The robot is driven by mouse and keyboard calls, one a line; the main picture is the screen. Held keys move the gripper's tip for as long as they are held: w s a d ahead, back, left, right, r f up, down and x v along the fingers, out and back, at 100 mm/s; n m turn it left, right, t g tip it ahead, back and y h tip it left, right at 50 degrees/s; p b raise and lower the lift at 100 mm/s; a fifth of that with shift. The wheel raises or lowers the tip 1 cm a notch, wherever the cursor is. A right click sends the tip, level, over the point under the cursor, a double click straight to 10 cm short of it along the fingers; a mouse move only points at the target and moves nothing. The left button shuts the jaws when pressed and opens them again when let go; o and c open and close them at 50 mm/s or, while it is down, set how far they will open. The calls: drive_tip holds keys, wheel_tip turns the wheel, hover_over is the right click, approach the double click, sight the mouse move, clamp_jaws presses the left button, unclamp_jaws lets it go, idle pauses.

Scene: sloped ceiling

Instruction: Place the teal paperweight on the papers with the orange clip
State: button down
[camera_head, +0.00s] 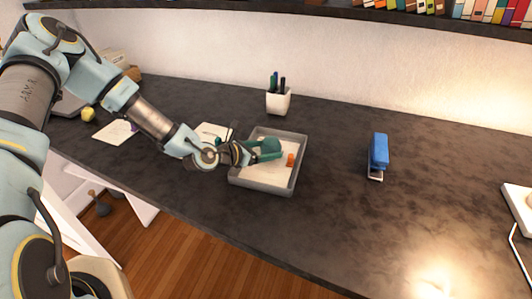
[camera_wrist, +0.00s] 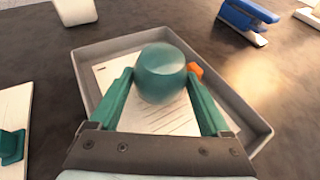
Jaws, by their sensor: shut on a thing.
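The teal paperweight (camera_wrist: 161,70) is a rounded block held between the teal fingers of my gripper (camera_wrist: 162,88). In the head view, my gripper (camera_head: 268,152) reaches into the grey tray from the left with the paperweight (camera_head: 271,146). White papers (camera_wrist: 166,122) with printed lines lie in the tray under it; they also show in the head view (camera_head: 268,173). The orange clip (camera_head: 290,160) is at the papers' right side and shows just right of the paperweight in the wrist view (camera_wrist: 195,70). I cannot tell whether the paperweight touches the papers.
The grey tray (camera_head: 264,188) has raised walls around the papers. A white pen cup (camera_head: 279,102) stands behind it, and a blue stapler (camera_head: 379,152) stands right. Another sheet with a teal object (camera_wrist: 11,146) lies left of the tray. The desk between tray and stapler is clear.

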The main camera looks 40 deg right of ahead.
drive_tip(key=shift+f, duration=1.05)
drive_tip(key=shift+f, duration=0.25)
unclamp_jaws()
drive_tip(key=shift+r, duration=0.2)
drive_tip(key=b+v, duration=0.3)
drive_tip(key=v, duration=0.9)
